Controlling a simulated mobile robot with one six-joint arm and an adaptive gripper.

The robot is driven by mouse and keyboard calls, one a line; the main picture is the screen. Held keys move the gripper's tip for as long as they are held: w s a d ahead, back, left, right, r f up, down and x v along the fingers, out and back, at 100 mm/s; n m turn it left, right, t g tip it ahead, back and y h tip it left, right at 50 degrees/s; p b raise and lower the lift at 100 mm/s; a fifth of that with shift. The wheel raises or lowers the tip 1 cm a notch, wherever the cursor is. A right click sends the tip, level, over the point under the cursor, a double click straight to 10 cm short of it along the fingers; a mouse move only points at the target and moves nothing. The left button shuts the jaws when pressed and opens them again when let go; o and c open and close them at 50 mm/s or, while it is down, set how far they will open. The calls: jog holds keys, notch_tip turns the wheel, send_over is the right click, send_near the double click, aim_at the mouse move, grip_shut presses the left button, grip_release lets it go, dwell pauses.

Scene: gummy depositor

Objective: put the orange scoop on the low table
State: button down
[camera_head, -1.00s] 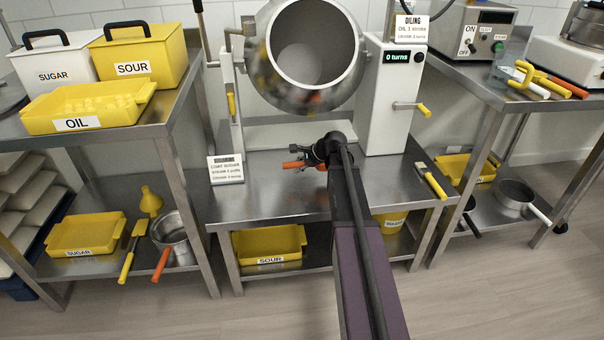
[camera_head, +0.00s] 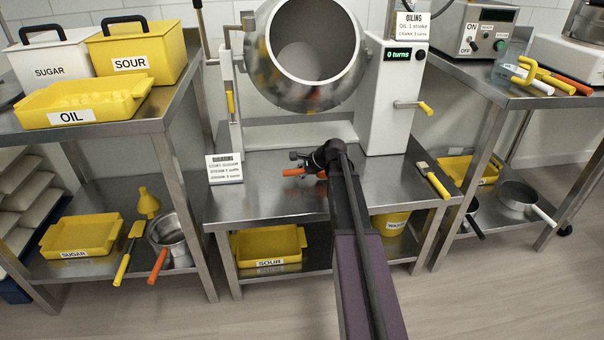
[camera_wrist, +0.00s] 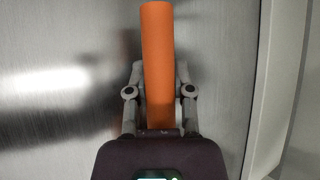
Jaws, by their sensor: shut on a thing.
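My gripper (camera_head: 303,160) is shut on the orange scoop (camera_head: 293,172). The wrist view shows the scoop's orange handle (camera_wrist: 157,60) between my two fingers; the scoop's bowl is not visible. The low table (camera_head: 265,195) is the steel one in the middle, beneath the drum. My gripper and the scoop are over its middle, close to the top. I cannot tell whether the scoop touches the steel. My arm hides part of the table.
The tilted drum (camera_head: 262,85) hangs behind my gripper, with a white control post (camera_head: 385,125) to its right. A small sign (camera_head: 225,169) stands at the table's left, and a yellow-handled brush (camera_head: 434,181) lies at its right. The table's front left is clear.

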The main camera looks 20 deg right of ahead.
jog(key=shift+f+b, duration=0.45)
jog(key=shift+b, duration=0.05)
jog(key=c, duration=0.5)
grip_release()
jog(key=shift+f, duration=0.1)
jog(key=shift+r, duration=0.2)
jog(key=shift+r+p, duration=0.7)
jog(key=shift+p, duration=0.2)
jog(key=p+v, duration=0.8)
jog(key=v, duration=0.3)
jog(key=shift+s+d, duration=0.15)
jog(key=shift+s, duration=0.15)
jog(key=shift+r, duration=0.1)
